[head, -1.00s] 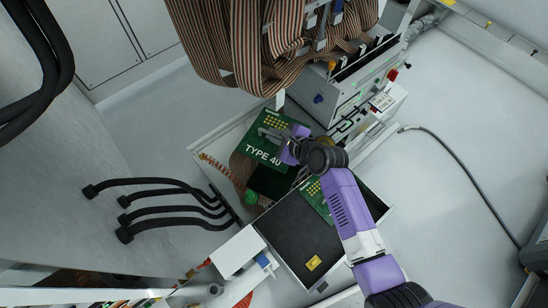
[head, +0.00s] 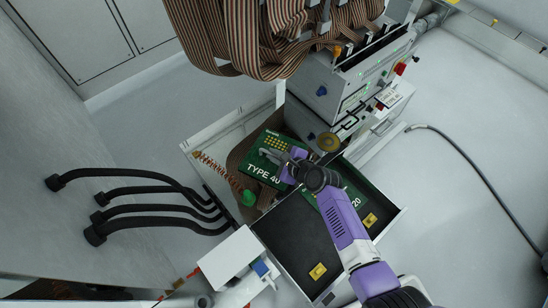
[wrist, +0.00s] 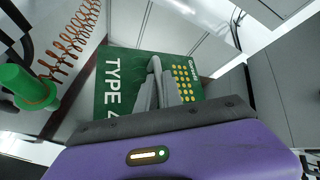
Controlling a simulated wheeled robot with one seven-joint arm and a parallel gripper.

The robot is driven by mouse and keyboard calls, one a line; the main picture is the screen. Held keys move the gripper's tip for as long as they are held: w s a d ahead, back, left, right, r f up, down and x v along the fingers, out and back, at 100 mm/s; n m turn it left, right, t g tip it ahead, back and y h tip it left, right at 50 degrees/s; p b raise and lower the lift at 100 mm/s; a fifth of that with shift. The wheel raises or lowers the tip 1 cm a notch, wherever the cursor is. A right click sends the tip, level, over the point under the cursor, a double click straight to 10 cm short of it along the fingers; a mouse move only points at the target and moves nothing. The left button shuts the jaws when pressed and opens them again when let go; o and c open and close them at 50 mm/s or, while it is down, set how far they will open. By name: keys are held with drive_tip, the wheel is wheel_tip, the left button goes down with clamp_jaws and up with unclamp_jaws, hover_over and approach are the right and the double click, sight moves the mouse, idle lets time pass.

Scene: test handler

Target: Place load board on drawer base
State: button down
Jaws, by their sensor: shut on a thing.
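The load board (head: 262,168) is a green board marked TYPE 40 with yellow dots. My gripper (head: 287,160) is shut on its grey handle and holds the board over the drawer. The board also shows in the wrist view (wrist: 125,75), with the gripper (wrist: 160,85) in front of it. The drawer base (head: 195,142) is an open pale drawer below and around the board. Its middle is hidden by the board and my arm, and I cannot tell whether the board touches it.
An orange coiled hose with a green end (head: 249,198) lies at the drawer's left. A black-lined tray (head: 290,240) holds another green board (head: 352,202) marked 20, partly behind my arm. Ribbon cables (head: 240,40) hang above. Black hoses (head: 130,185) stick out at left.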

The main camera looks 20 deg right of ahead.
drive_tip(key=shift+f, duration=0.1)
drive_tip(key=c, duration=1.5)
unclamp_jaws()
drive_tip(key=shift+r, duration=0.2)
drive_tip(key=p+v, duration=0.6)
drive_tip(key=v, duration=0.6)
drive_tip(key=shift+p, duration=0.35)
drive_tip(key=shift+f, duration=0.15)
